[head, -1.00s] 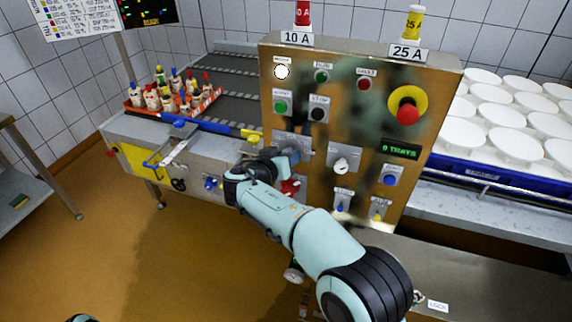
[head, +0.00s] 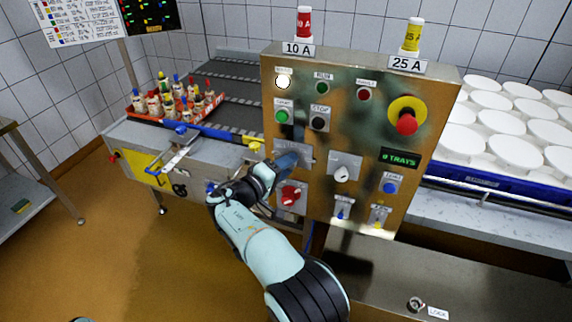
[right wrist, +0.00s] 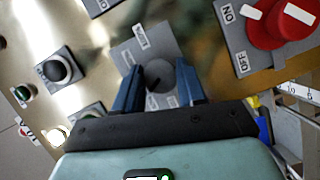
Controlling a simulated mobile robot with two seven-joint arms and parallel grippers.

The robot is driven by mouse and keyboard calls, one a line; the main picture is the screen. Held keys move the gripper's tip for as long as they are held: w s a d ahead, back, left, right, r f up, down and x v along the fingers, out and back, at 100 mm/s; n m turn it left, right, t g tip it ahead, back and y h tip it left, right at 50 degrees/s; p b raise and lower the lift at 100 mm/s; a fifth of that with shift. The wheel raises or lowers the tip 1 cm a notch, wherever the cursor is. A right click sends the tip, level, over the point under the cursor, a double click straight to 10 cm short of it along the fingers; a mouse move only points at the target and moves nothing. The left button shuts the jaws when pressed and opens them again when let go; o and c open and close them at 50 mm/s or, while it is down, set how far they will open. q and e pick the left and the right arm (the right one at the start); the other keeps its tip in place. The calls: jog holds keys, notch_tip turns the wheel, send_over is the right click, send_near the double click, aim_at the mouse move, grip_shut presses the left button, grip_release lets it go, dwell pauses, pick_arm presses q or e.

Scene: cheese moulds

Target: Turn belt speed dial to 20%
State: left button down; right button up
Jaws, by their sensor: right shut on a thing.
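The dial is a round grey knob (right wrist: 158,73) on a grey labelled plate (right wrist: 136,43) in the right wrist view. A small dark mark shows on its face, but I cannot read the setting. My right gripper (head: 287,160) is at the control panel (head: 345,110), its two blue fingers on either side of the knob and shut on it. In the head view the gripper hides the knob and much of its plate. My left gripper is not in view.
A red ON/OFF rotary switch (head: 290,194) sits just below the gripper. A white knob (head: 341,174) is to its right, and the start button (head: 282,116) and stop button (head: 318,120) are above. A red emergency button (head: 407,124) is farther right.

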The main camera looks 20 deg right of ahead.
jog(key=n+t, duration=0.1)
jog(key=n, duration=0.3)
jog(key=n+t+h+p, duration=0.1)
jog(key=n, duration=0.3)
jog(key=n+t+h+p, duration=0.1)
jog(key=n+t, duration=0.1)
jog(key=n, duration=0.2)
jog(key=shift+f, duration=0.1)
jog(key=shift+n, duration=0.4)
jog(key=o, duration=1.1)
jog(key=shift+c, duration=0.2)
jog(key=shift+f, duration=0.1)
jog(key=b+v, duration=0.2)
jog(key=v, duration=1.1)
jog(key=shift+f, duration=0.25)
jog(key=shift+s, duration=0.1)
